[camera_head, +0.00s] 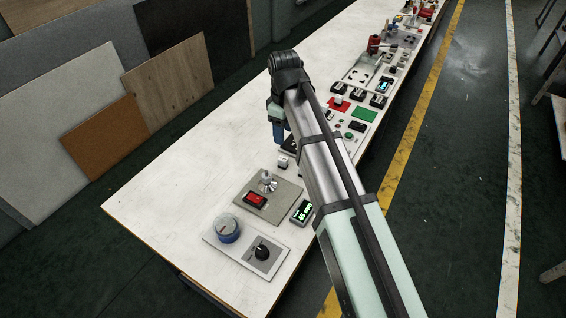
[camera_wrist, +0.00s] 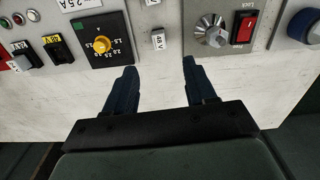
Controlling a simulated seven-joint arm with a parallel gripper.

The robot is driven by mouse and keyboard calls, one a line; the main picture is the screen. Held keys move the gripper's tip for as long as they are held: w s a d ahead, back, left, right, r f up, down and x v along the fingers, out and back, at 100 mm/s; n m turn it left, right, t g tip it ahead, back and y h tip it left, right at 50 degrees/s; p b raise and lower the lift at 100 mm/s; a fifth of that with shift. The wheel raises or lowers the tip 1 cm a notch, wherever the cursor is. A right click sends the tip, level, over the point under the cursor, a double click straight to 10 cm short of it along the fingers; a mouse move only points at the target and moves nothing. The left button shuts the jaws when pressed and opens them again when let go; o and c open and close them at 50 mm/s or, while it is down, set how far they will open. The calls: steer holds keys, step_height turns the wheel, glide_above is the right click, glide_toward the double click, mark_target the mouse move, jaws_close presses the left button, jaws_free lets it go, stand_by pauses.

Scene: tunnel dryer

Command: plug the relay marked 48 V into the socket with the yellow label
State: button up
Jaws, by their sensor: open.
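The relay marked 48 V (camera_wrist: 158,39) is a small block with a white label, standing on the pale table in the wrist view. A small white block (camera_head: 283,163) just below my gripper in the head view looks like the same relay. My gripper (camera_wrist: 159,68) is open and empty; its two dark blue fingers point toward the relay, which lies beyond the fingertips, roughly centred between them. In the head view my gripper (camera_head: 279,133) hangs above the table. A black block with a yellow label (camera_wrist: 54,47) is at the left of the wrist view; it looks like the socket, its text hard to read.
Beside the yellow-labelled block is a white-labelled black block (camera_wrist: 24,58). A black dial with a yellow knob (camera_wrist: 103,44) stands left of the relay, and a plate with a silver knob (camera_wrist: 211,31) and red switch (camera_wrist: 245,26) right. The table's left side (camera_head: 185,165) is clear.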

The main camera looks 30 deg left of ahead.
glide_above(283, 159)
step_height(283, 159, down, 8)
steer(key=shift+d+r, duration=0.15)
steer(key=shift+r, duration=0.05)
steer(key=shift+a+f, duration=0.2)
steer(key=shift+f, duration=2.5)
jaws_close()
steer(key=shift+r, duration=0.1)
